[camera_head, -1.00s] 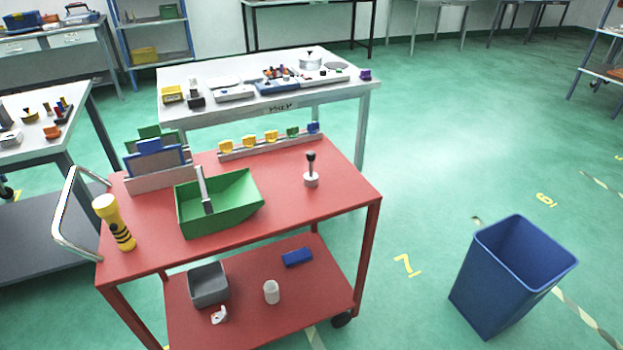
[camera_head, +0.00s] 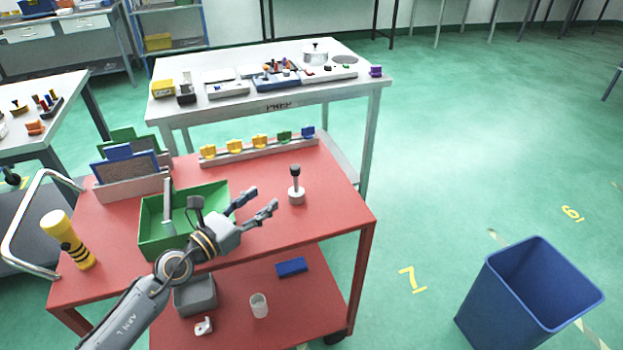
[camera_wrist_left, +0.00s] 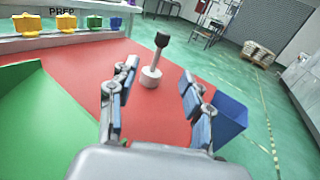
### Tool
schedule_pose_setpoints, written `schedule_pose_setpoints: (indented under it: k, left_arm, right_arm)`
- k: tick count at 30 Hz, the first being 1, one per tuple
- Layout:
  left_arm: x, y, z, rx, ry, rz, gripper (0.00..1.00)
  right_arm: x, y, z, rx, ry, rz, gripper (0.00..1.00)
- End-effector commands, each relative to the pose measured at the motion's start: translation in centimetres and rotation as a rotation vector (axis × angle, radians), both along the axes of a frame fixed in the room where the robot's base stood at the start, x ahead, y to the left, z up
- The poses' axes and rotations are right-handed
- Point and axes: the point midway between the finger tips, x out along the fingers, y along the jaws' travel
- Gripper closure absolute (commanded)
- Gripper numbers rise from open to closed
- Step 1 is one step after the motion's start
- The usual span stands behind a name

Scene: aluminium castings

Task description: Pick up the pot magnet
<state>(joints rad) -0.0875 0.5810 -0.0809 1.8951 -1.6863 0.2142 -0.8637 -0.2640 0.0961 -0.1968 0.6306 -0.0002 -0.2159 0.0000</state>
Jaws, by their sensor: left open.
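The pot magnet (camera_head: 296,186) stands upright on the red cart top, right of the green bin. It has a pale round base, a thin stem and a black knob. It also shows in the left wrist view (camera_wrist_left: 152,72), ahead of the fingers and between them. My left gripper (camera_head: 262,203) is open and empty above the cart, to the left of the magnet and nearer the front edge. Its blue-padded fingers (camera_wrist_left: 156,95) are spread wide in the wrist view and do not touch the magnet. My right gripper is not in view.
The green bin (camera_head: 150,226) lies left of my gripper, with a metal-handled tool in it. A rail with coloured clips (camera_head: 258,150) runs along the cart's back edge. A yellow torch (camera_head: 68,240) stands at left. The red surface (camera_head: 335,190) around the magnet is clear.

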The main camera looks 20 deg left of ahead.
Motion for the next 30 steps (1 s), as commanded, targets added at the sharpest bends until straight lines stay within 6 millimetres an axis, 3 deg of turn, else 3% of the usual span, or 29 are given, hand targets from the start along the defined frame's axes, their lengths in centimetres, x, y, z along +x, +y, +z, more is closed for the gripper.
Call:
schedule_pose_setpoints:
  k: [4,9,11,14,22,30]
  left_arm:
    - [1.9,-0.8,0.2,0.01,-0.001,-0.003,0.5]
    - [5.1,-2.2,0.2,0.008,-0.002,-0.002,0.5]
    - [6.0,-2.6,0.1,0.006,-0.001,-0.002,0.5]
    - [7.1,-3.1,0.0,0.007,0.0,-0.002,0.5]
    - [9.2,-4.1,0.4,0.004,0.0,-0.004,0.5]
    - [12.3,-5.4,0.4,0.006,0.001,-0.002,0.5]
  right_arm:
    - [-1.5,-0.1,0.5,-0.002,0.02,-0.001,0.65]
    - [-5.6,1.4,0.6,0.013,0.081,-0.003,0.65]
    - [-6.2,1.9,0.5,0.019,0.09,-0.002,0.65]
    - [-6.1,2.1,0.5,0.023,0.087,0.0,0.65]
    - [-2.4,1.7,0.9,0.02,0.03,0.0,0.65]
    - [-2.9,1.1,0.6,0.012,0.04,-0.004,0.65]
